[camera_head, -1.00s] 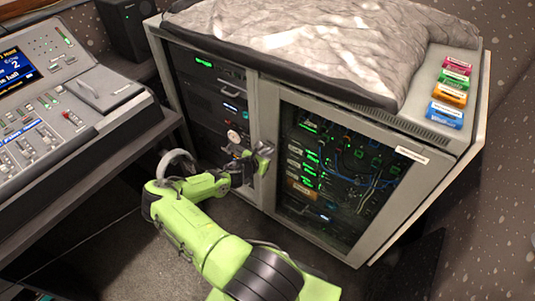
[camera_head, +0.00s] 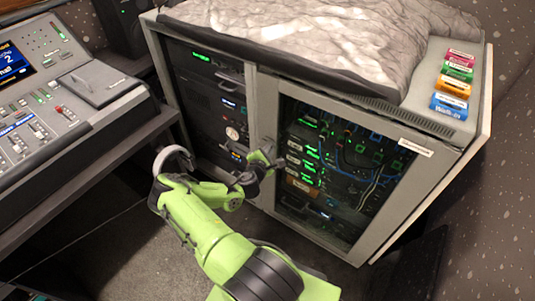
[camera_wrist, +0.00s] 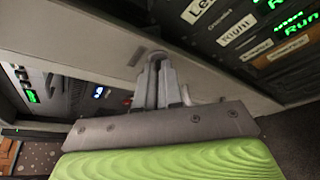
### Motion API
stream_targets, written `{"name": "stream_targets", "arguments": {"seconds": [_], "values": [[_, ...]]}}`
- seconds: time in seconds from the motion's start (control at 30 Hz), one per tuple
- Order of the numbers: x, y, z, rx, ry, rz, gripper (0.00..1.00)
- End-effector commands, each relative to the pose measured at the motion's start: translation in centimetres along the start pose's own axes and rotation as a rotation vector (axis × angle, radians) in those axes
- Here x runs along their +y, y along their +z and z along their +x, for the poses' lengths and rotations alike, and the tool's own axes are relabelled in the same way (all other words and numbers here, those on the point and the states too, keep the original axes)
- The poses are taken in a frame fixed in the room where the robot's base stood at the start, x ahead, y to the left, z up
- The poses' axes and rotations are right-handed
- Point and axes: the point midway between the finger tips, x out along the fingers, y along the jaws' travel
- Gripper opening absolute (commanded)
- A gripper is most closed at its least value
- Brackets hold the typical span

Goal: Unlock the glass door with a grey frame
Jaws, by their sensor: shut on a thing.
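The glass door (camera_head: 338,177) with a grey frame (camera_head: 266,118) is closed on the right half of a grey rack cabinet. My gripper (camera_head: 268,160) is at the left upright of that frame, about halfway down. In the wrist view, my gripper (camera_wrist: 160,75) is shut on a small lock part (camera_wrist: 155,56) on the grey frame (camera_wrist: 205,60). The fingers hide most of this part, so I cannot tell its shape or how far it is turned.
A mixing console (camera_head: 62,100) stands on a desk at the left. A crumpled grey cover (camera_head: 330,40) lies on the cabinet. Several coloured labelled blocks (camera_head: 453,84) sit on its right top. Dark carpet (camera_head: 130,235) is open in front.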

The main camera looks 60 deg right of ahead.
Motion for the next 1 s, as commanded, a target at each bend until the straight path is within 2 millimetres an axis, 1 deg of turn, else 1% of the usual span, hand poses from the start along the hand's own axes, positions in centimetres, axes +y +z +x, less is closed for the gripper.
{"name": "stream_targets", "arguments": {"seconds": [0.03,0.1,0.6,0.8,1.0], "values": [[-0.49,-0.29,0.15,-0.001,0.015,0.038,0.0],[-0.59,-0.31,0.15,-0.001,0.04,0.098,0.0],[-0.71,-0.25,0.09,0.0,0.209,0.506,0.0],[-0.75,-0.25,0.11,-0.001,0.255,0.62,0.0],[-0.79,-0.26,0.12,-0.002,0.283,0.688,0.0]]}}
